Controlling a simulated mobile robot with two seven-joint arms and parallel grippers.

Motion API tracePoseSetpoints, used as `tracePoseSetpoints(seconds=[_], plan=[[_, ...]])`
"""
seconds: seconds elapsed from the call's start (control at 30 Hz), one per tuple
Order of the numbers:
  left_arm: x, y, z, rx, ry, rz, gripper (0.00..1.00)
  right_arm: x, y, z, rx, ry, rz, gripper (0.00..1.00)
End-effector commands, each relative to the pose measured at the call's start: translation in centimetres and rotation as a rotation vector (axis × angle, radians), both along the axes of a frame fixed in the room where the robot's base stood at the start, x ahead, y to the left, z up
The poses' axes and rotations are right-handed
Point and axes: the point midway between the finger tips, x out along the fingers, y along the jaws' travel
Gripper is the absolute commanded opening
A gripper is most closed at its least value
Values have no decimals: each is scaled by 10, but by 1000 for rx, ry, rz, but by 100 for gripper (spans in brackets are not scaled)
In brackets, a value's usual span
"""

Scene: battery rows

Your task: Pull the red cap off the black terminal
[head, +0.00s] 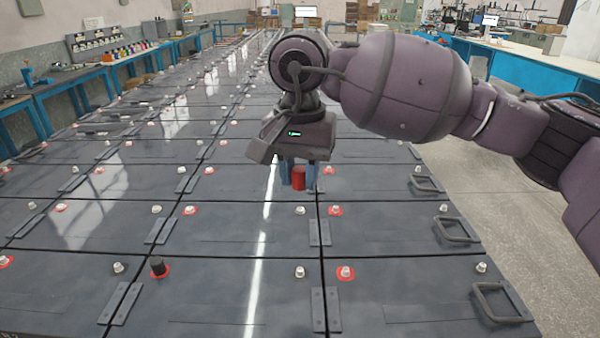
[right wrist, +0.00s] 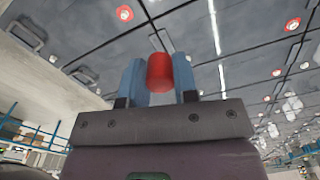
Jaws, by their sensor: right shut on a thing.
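My right gripper (head: 299,175) points down over the battery rows, with its two blue fingers shut on a small red cap (head: 299,179). The right wrist view also shows the red cap (right wrist: 159,72) between the fingers (right wrist: 158,80). The cap's lower end sticks out below the fingertips in the head view. I see no terminal directly under the cap, and I cannot tell whether it still touches one. A black cap or post (head: 158,266) stands on a red ring on a front battery at the left. My left gripper is not in view.
Dark battery tops (head: 220,300) fill the floor area, with several pale terminals, some ringed red, such as this one (head: 346,272). Metal handles (head: 500,302) stand up along the right edge. Blue workbenches (head: 70,80) line the left wall. Grey floor is free at the right.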

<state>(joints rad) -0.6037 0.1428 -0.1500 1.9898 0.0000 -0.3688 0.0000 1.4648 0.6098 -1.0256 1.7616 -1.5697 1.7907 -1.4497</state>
Motion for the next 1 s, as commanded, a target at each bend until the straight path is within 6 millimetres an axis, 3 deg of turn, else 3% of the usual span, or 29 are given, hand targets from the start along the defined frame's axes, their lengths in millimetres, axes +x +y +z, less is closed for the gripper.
tracePoseSetpoints(seconds=[1.0], plan=[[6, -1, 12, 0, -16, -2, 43, 0, 0, 25, 0, -1, 0, 7]])
